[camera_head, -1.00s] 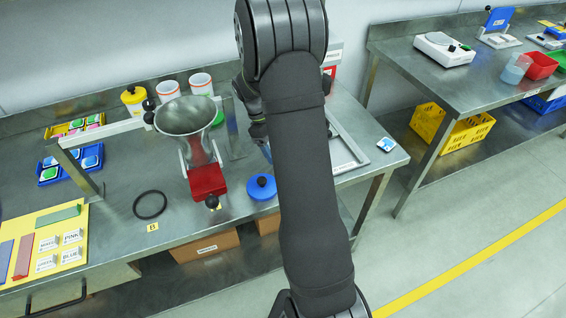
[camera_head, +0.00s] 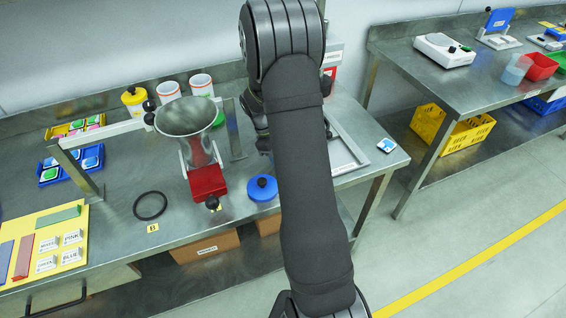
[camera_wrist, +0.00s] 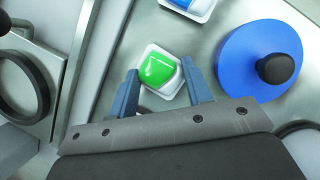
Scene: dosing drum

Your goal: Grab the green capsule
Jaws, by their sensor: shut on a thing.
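The green capsule (camera_wrist: 157,69) is a green-topped piece with a white tray-like base, seen in the wrist view. My gripper (camera_wrist: 160,76) has its two blue-grey fingers on either side of it, shut on it. The capsule is between the fingertips, above or on a grey metal surface; I cannot tell if it is lifted. In the head view my arm hides the gripper and the capsule.
A blue disc lid (camera_wrist: 250,65) with a black knob lies right of the capsule. A white-and-blue capsule (camera_wrist: 192,7) is beyond it. In the head view, a funnel (camera_head: 187,117) over a red part (camera_head: 207,182) stands left of my arm.

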